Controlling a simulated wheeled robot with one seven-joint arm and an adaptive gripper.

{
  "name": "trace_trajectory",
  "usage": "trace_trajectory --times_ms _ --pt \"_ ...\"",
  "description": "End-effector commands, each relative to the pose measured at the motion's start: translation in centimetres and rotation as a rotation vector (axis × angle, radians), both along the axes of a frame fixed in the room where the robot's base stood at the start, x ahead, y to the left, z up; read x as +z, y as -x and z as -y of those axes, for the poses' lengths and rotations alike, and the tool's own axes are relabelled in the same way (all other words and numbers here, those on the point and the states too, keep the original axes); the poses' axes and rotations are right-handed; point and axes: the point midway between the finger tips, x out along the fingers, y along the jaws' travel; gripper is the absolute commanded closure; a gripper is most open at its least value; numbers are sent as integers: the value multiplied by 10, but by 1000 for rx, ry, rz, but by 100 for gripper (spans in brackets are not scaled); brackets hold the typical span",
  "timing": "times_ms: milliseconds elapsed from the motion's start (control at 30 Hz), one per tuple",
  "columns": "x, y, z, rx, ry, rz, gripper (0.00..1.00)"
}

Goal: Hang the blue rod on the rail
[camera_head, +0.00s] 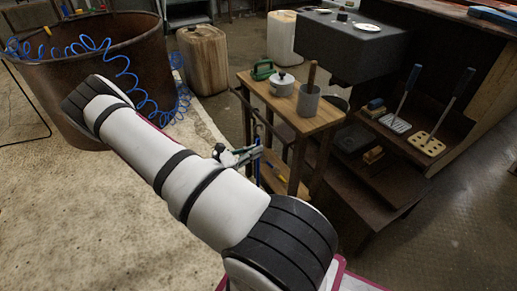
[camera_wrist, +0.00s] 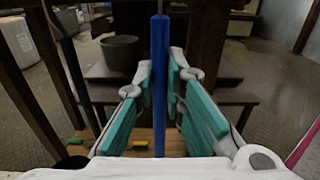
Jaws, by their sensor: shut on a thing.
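The blue rod (camera_wrist: 160,82) stands upright between the fingers of my gripper (camera_wrist: 161,85) in the wrist view, and the gripper is shut on it. The rod reaches above and below the teal finger pads. In the head view my gripper (camera_head: 250,154) is beside the left end of a small wooden table. A dark rail (camera_head: 246,104) runs along that end of the table. Blue shows beside the gripper in the head view, but it is too small to tell how the rod sits relative to the rail.
The table (camera_head: 312,125) holds a green-handled item (camera_head: 262,70), a white pot (camera_head: 282,84) and a grey cup (camera_head: 308,98). Dark shelves with brushes (camera_head: 400,122) stand to the right. A rusty tub (camera_head: 95,60) with a blue coiled hose is at left. The wrist view shows a dark bowl (camera_wrist: 121,52).

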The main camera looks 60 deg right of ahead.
Motion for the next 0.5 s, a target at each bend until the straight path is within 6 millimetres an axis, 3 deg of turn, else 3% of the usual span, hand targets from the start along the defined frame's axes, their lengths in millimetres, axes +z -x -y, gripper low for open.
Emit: trace_trajectory --times_ms 500 --pt "0 -16 -26 1 0 0 100"
